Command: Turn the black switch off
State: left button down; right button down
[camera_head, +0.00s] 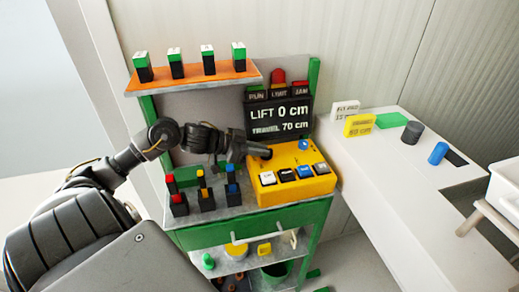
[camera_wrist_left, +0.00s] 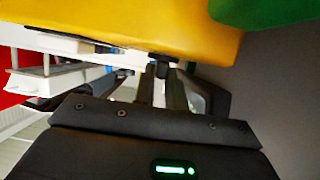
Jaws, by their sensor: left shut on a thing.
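The yellow control box (camera_head: 297,154) stands on the right of the green workbench, with a row of push buttons on its front and a blue knob (camera_head: 303,145) on top. My left gripper (camera_head: 262,152) reaches in from the left to the box's left rear part. In the left wrist view the yellow box (camera_wrist_left: 140,28) fills the top. A small black switch (camera_wrist_left: 162,69) sticks out from it between the fingers of my left gripper (camera_wrist_left: 166,82), which are shut on it. In the head view the gripper hides this switch. Its exact position cannot be told.
A display (camera_head: 280,118) reading LIFT 0 cm stands behind the box. Red, yellow and blue topped blocks (camera_head: 203,190) stand left of the box. An orange shelf (camera_head: 193,79) with green-topped blocks is above. A white counter (camera_head: 400,180) with several items is at right.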

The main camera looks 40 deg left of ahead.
pick_arm(q)
jog(key=c, duration=1.4)
grip_release()
jog(key=shift+c, duration=0.2)
jog(key=v, duration=1)
jog(key=shift+s+a, duration=0.25)
jog(key=shift+s, duration=0.1)
